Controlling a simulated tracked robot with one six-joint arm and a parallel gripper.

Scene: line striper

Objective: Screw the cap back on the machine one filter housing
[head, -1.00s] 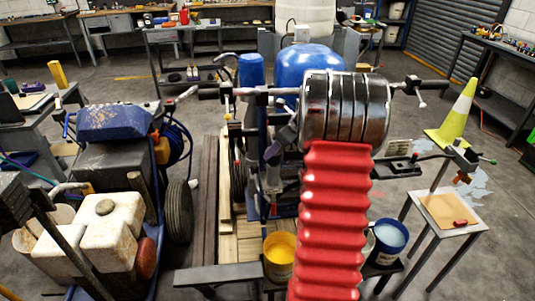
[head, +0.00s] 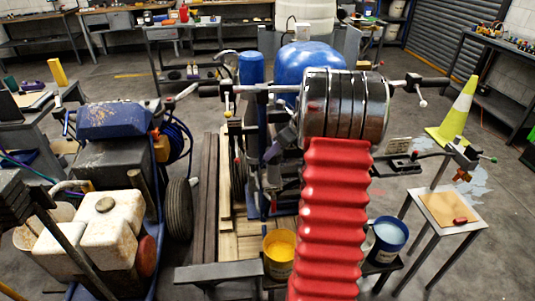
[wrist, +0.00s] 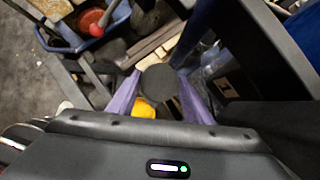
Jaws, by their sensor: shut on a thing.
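A dark round cap (wrist: 159,82) sits between the two purple fingers of my gripper (wrist: 158,92) in the wrist view. The fingers are shut on its sides, and its flat dark face is towards the camera. In the head view my gripper (head: 281,139) shows only as a small purple-grey part left of my arm, beside the striping machine (head: 310,62) with the blue tank. I cannot pick out the filter housing for certain. What lies directly under the cap is hidden by the cap and my gripper.
A large dark part (wrist: 285,50) stands close on the right in the wrist view. A yellow paint bucket (head: 279,254) and a blue bucket (head: 388,238) stand low in front. A second machine (head: 115,125) is at left, a small table (head: 452,207) at right.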

